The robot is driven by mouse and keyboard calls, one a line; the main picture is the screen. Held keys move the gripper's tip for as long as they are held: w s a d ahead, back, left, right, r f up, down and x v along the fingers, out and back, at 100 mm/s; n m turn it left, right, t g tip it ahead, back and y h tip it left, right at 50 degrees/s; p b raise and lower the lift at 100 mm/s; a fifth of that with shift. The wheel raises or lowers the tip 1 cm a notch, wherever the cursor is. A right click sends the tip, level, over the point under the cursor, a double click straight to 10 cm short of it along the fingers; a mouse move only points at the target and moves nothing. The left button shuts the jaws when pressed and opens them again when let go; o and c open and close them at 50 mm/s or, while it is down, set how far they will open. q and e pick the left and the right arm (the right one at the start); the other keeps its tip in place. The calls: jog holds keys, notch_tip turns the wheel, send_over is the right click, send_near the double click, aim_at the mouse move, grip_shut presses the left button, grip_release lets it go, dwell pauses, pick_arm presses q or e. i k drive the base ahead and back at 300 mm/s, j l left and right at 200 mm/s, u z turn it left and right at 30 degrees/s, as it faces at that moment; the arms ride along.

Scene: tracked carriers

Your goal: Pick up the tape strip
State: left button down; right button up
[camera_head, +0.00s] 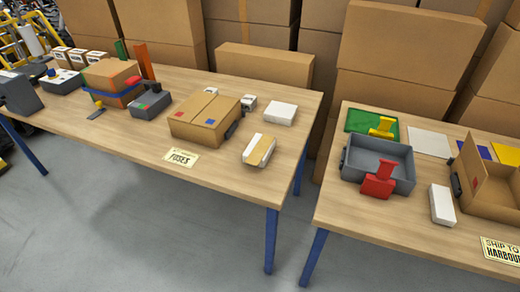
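I cannot pick out a tape strip with certainty. A small white and tan piece (259,150) lies near the right end of the left table (130,145); I cannot tell whether its tan part is tape. Neither my left nor my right gripper is in view.
A closed carton (205,117) and a white box (280,113) stand on the left table. The right table holds a grey tray (362,167), red stamp-like piece (379,182), white box (442,205) and open carton (490,200). A floor gap separates the tables; stacked cartons stand behind.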

aim_at(258, 154)
jog(key=i+j, duration=0.1)
jog(key=j, duration=0.3)
jog(key=i+j, duration=0.1)
jog(key=j, duration=0.3)
jog(key=i+j, duration=0.1)
jog(key=j, duration=0.3)
jog(key=i+j, duration=0.1)
jog(key=j, duration=0.25)
jog(key=z, duration=1.7)
